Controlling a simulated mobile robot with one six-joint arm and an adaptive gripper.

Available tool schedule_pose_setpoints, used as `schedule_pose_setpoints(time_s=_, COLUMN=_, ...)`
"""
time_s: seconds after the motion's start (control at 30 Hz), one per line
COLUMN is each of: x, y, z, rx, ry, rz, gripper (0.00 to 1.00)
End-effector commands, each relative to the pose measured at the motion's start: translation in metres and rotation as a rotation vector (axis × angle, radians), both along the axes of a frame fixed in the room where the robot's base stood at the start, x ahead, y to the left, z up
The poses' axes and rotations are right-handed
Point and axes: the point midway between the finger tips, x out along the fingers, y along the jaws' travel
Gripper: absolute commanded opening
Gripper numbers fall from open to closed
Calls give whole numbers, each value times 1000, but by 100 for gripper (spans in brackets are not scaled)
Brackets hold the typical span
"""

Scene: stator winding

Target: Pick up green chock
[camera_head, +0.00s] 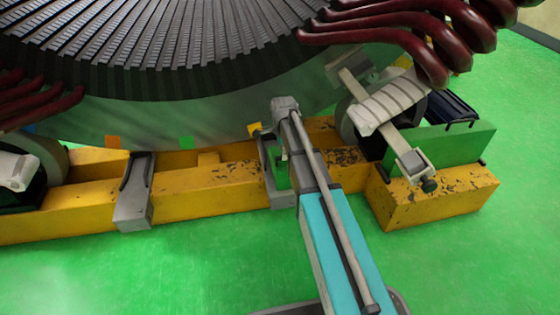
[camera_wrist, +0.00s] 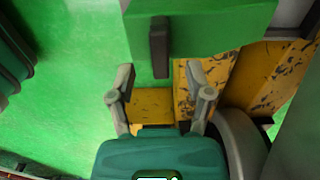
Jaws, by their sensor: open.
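In the wrist view a bright green block (camera_wrist: 215,25), which looks like the green chock, fills the top. A dark upright bar (camera_wrist: 159,48) like a handle stands out from it. My gripper (camera_wrist: 160,74) is open and empty, its two grey fingers apart on either side of the bar's lower end. Whether they are level with the bar in depth I cannot tell. In the head view a small green piece (camera_head: 281,174) shows at the yellow beam, partly behind my arm. I cannot tell whether it is the same block.
The yellow beam (camera_head: 205,190) runs under the large stator (camera_head: 160,45), with a grey bracket (camera_head: 134,195) on it. A roller stand with a green plate (camera_head: 460,147) is at right, below dark red bars (camera_head: 400,35).

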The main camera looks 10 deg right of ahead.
Motion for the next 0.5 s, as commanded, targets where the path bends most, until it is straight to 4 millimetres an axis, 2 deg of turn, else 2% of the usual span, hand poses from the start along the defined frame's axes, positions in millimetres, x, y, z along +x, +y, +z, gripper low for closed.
schedule_pose_setpoints(time_s=0.03, x=0, y=0, z=18, rx=0, ry=0, rz=0, gripper=66)
schedule_pose_setpoints(time_s=0.2, x=0, y=-1, z=50, rx=0, ry=0, rz=0, gripper=66)
schedule_pose_setpoints(time_s=0.4, x=-1, y=-2, z=80, rx=0, ry=0, rz=0, gripper=66)
schedule_pose_setpoints(time_s=0.5, x=-1, y=-3, z=89, rx=0, ry=0, rz=0, gripper=66)
